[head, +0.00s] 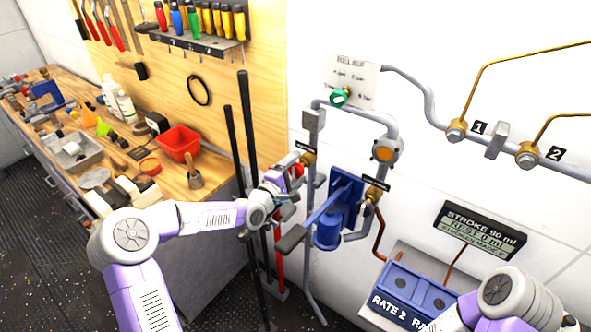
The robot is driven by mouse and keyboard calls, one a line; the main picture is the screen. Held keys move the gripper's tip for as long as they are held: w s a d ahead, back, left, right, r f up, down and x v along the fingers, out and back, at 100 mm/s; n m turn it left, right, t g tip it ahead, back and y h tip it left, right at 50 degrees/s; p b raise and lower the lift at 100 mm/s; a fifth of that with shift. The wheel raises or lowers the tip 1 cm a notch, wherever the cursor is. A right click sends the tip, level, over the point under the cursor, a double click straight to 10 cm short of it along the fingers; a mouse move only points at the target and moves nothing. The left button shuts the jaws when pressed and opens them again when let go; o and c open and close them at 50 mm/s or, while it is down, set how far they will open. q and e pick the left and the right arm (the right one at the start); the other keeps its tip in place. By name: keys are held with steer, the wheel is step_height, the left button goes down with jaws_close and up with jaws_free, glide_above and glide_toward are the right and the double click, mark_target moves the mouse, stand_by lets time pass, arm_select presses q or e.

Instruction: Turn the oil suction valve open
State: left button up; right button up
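Two small brass valves with black labels show on the grey pipework; the labels are too small to read, so I cannot tell which is the oil suction valve. The left brass valve (308,159) is on the vertical pipe, and the right brass valve (373,194) is beside the blue pump (328,232). My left gripper (290,180) is just below and left of the left valve, by a small red part that may be its handle. Whether its fingers touch or grip that part is unclear. My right arm shows at the lower right; its gripper is out of frame.
A green knob (340,97) sits on the relief panel (352,77). A blue box marked RATE 2 (404,298) and a display (480,231) are at right. A workbench (222,172) with a red bin (178,143) stands at left. Black rods (247,130) stand behind my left arm.

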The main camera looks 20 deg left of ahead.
mark_target(292, 172)
arm_select(q)
steer(key=shift+v, duration=3.85)
steer(key=shift+r+p, duration=0.15)
steer(key=shift+p, duration=0.15)
